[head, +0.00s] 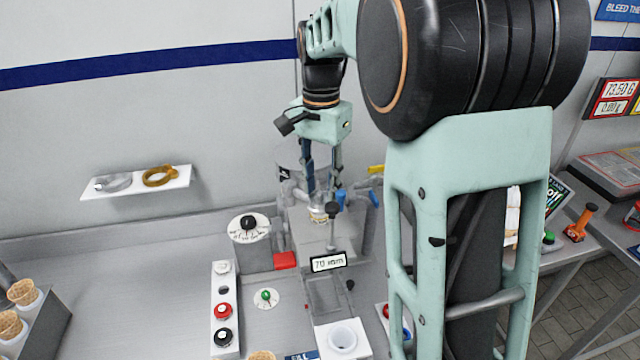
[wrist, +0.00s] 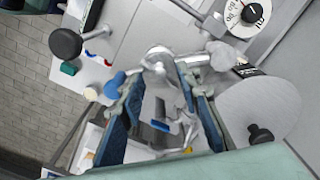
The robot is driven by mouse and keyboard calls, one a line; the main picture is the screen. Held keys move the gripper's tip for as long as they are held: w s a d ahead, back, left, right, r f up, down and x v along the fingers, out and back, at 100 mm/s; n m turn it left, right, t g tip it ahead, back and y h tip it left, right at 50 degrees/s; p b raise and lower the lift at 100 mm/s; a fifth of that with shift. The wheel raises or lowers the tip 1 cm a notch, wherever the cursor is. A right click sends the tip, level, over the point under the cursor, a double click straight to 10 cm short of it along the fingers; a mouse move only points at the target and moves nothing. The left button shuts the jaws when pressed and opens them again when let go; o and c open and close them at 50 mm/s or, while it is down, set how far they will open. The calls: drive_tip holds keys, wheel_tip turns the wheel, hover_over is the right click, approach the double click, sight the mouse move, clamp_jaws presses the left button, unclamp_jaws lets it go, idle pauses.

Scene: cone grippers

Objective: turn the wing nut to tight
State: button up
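My gripper (head: 323,192) points down over the grey machine on the counter, its two dark blue fingers spread apart. In the wrist view my gripper (wrist: 162,72) has a silver, rounded metal part (wrist: 158,57) between and just beyond its fingertips. This part looks like the wing nut, but its wings are hard to make out. A clear gap shows between the fingers. I cannot tell whether either fingertip touches the metal part. In the head view the fingers and the machine's parts largely hide that spot.
A black-knobbed lever (head: 332,212) stands close in front of the fingers. A white dial (head: 249,228) is at the left of the machine, and blue-handled parts (head: 374,198) are at its right. A button panel (head: 224,310) stands front left. The counter farther left is mostly clear.

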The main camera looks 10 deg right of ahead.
sight(321, 192)
drive_tip(key=shift+a, duration=0.1)
wheel_tip(321, 192, up, 12)
idle(0.5)
drive_tip(key=shift+f, duration=0.2)
